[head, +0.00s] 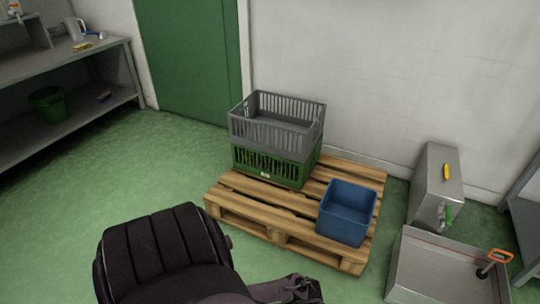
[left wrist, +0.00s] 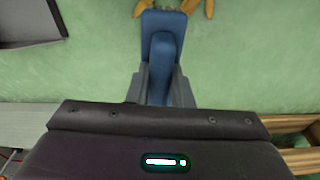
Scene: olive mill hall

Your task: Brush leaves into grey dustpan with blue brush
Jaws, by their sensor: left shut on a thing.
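In the left wrist view my left gripper (left wrist: 160,78) is shut on the blue brush (left wrist: 160,22). The brush lies along the jaws, with its wide end beyond the fingertips over the green floor. Brown-yellow leaves (left wrist: 189,6) lie at the top edge by the brush's far end, partly cut off. A grey, flat thing with a raised edge (left wrist: 28,22), seemingly the grey dustpan, is at the upper left, apart from the brush and partly out of frame. The head view shows a black arm of mine at the bottom, but no brush, leaves or dustpan. My right gripper is not in view.
A wooden pallet (head: 240,231) holds a grey crate (head: 277,108) on a green crate (head: 250,163), and a blue bin (head: 342,226). A metal box (head: 434,190) and a metal tray (head: 425,275) stand right. A shelf unit (head: 60,62) stands left. Green floor between is clear.

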